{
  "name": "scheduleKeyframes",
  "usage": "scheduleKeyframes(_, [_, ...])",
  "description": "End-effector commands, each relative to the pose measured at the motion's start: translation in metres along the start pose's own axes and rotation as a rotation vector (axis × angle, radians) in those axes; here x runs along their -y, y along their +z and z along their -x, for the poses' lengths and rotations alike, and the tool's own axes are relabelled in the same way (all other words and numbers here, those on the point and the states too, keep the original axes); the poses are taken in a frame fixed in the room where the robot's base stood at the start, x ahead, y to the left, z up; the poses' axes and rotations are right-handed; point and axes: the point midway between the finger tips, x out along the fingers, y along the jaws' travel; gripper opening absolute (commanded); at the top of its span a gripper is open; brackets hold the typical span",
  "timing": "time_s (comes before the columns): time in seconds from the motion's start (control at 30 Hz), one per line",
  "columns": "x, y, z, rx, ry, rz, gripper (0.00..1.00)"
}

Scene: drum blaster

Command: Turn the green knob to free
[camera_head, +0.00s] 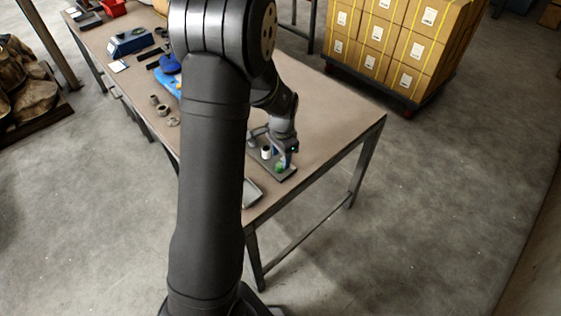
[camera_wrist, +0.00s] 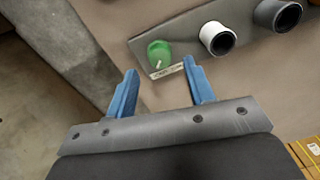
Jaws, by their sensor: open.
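The green knob (camera_wrist: 159,53) sits at one end of a grey panel (camera_wrist: 185,29) in the wrist view, with a small white label beside it whose writing is too small to read. It also shows in the head view as a small green spot (camera_head: 280,168) on the panel on the table. My gripper (camera_wrist: 161,68) has two blue fingers, apart and empty. The knob lies just past the fingertips, nearer the right finger; I cannot tell the height between them. In the head view my gripper (camera_head: 287,160) is over the panel, partly hiding it.
A white-rimmed cylinder (camera_wrist: 217,38) and a dark cylinder (camera_wrist: 278,14) stand on the panel right of the knob. The table (camera_head: 330,110) is clear to the right. A grey tray (camera_head: 251,192) lies near its front edge. Stacked boxes (camera_head: 400,40) stand behind.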

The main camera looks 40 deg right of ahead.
Motion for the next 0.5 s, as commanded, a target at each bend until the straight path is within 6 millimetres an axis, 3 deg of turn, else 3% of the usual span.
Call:
scheduleKeyframes(0.2, [0.000,0.000,-0.028,0.001,0.001,0.000,0.49])
scheduleKeyframes(0.5, [0.000,0.000,-0.035,0.000,0.000,0.000,0.49])
